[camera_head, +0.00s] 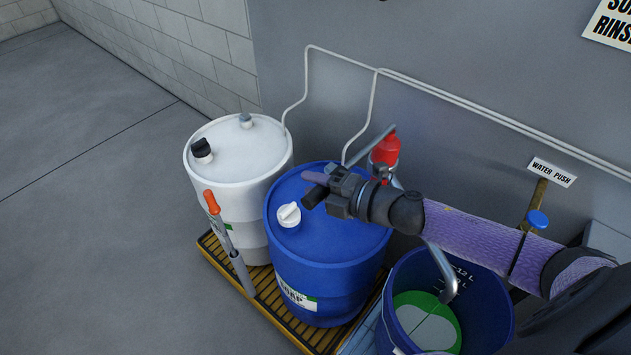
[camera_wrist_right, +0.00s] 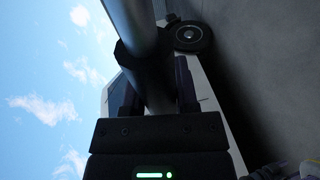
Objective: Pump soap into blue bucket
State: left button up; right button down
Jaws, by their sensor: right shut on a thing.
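A blue drum (camera_head: 320,265) with a soap label and a white cap stands in the middle of the head view. A red-topped hand pump (camera_head: 385,150) with a grey metal lever (camera_head: 362,146) is at its back right. My right gripper (camera_head: 318,187) is above the drum, shut on the lever. The right wrist view shows a thick grey bar (camera_wrist_right: 135,28) running between its jaws. A curved metal spout (camera_head: 437,262) reaches down over the open blue bucket (camera_head: 487,310). The bucket has litre marks inside and a green and white patch low in it. No soap stream is visible. My left gripper is out of view.
A white drum (camera_head: 230,140) stands left of the blue one on a yellow slatted pallet (camera_head: 213,250). An orange-handled tool (camera_head: 213,203) stands in front. Pipes run along the grey wall. Floor at left is clear.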

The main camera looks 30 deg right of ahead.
jog(key=shift+c, duration=1.8)
grip_release()
jog(key=p+v, duration=0.2)
jog(key=v, duration=0.8)
